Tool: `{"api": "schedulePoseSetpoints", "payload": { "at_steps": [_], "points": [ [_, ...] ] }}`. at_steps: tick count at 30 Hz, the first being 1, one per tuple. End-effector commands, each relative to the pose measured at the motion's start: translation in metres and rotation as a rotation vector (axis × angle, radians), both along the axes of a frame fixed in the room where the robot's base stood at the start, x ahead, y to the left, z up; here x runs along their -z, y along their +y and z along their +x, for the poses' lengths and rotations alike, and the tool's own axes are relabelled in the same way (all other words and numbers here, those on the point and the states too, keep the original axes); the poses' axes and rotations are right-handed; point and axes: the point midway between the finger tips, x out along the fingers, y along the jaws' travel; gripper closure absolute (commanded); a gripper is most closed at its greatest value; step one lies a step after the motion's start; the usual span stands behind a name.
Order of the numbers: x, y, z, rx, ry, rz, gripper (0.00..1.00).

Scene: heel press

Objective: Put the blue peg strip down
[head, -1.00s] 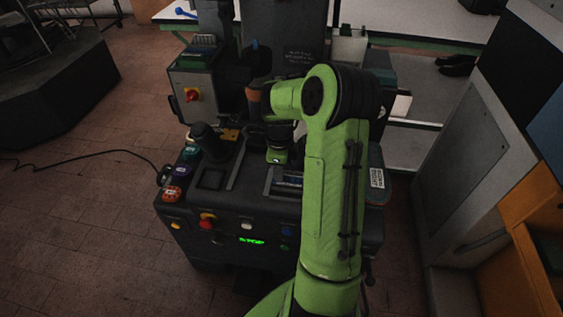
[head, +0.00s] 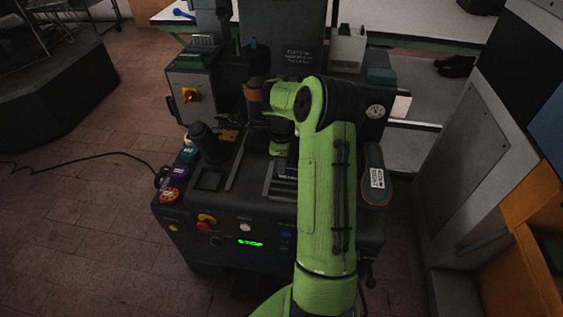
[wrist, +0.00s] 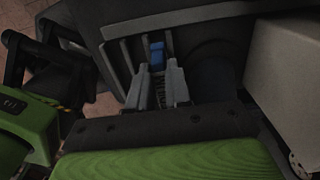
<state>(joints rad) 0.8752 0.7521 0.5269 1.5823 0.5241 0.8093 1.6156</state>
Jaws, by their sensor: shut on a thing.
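The blue peg strip (wrist: 157,55) shows in the wrist view as a short bright blue block between the fingertips. My gripper (wrist: 158,75) is shut on it. Grey ribs with slots between them (wrist: 127,58) lie beside the strip on its left. I cannot tell whether the strip touches the surface under it. In the head view the fingertips and the strip are not clearly seen, and my green arm covers part of the machine's top.
The dark machine (head: 215,225) has a black knob (head: 207,138), coloured buttons and a lit green display (head: 250,243). A slotted tray (head: 284,185) is partly covered by my arm. A labelled pad (head: 376,178) lies at the right edge. A grey switch box (head: 192,92) stands at the back left.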

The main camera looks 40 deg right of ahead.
Motion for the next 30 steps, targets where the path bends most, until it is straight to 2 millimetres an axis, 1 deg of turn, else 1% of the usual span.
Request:
{"api": "schedulePoseSetpoints", "payload": {
  "at_steps": [3,4,8,17,20,24,27,30],
  "points": [
    [0.001,0.0,0.0,0.0,0.0,0.0,1.0],
    [0.001,0.0,0.0,0.0,0.0,0.0,0.77],
    [0.001,0.0,0.0,0.0,0.0,0.0,0.57],
    [-0.002,0.0,0.0,0.0,0.0,0.0,0.56],
    [-0.016,0.0,0.0,0.001,-0.001,0.0,0.56],
    [-0.05,0.0,0.001,0.0,-0.004,-0.003,0.56],
    [-0.071,0.0,0.001,0.0,-0.003,-0.003,0.56],
    [-0.083,0.0,0.001,0.0,-0.003,-0.002,0.56]
  ]
}}
